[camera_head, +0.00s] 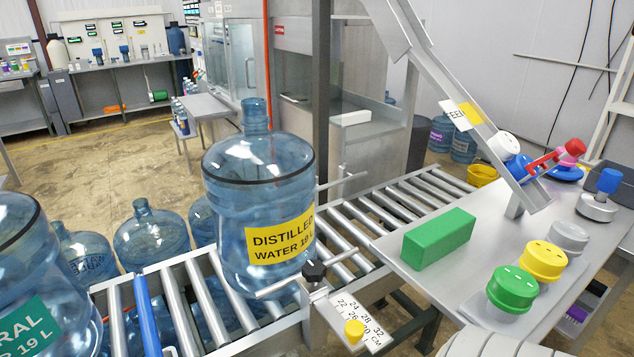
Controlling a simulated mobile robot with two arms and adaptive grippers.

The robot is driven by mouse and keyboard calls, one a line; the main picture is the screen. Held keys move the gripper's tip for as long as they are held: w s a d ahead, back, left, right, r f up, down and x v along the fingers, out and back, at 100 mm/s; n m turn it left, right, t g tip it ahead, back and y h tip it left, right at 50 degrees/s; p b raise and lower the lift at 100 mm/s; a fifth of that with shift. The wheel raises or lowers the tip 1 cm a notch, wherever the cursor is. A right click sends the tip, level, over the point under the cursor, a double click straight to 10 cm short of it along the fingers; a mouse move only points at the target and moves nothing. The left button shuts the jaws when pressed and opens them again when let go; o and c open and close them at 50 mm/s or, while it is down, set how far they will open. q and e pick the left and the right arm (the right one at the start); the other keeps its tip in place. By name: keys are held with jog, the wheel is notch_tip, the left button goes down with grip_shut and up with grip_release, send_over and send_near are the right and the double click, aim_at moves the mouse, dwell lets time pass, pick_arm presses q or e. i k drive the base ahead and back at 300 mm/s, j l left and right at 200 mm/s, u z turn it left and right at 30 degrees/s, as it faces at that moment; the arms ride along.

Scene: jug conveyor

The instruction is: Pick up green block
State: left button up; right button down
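The green block (439,238) is a plain rectangular bar. It lies on the grey metal side table (405,263) to the right of the roller conveyor, near the table's conveyor-side edge. Nothing covers it, and no gripper touches it. Neither of my grippers shows in the head view. A pale rounded part at the bottom right edge looks like part of my arm.
A large distilled water jug (258,200) stands on the conveyor (345,228). Right of the block are green (512,290), yellow (543,261) and grey (568,238) caps. A sloping cap chute (450,100) comes down behind the block.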

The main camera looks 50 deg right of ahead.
aim_at(425, 244)
jog(key=z, duration=2.25)
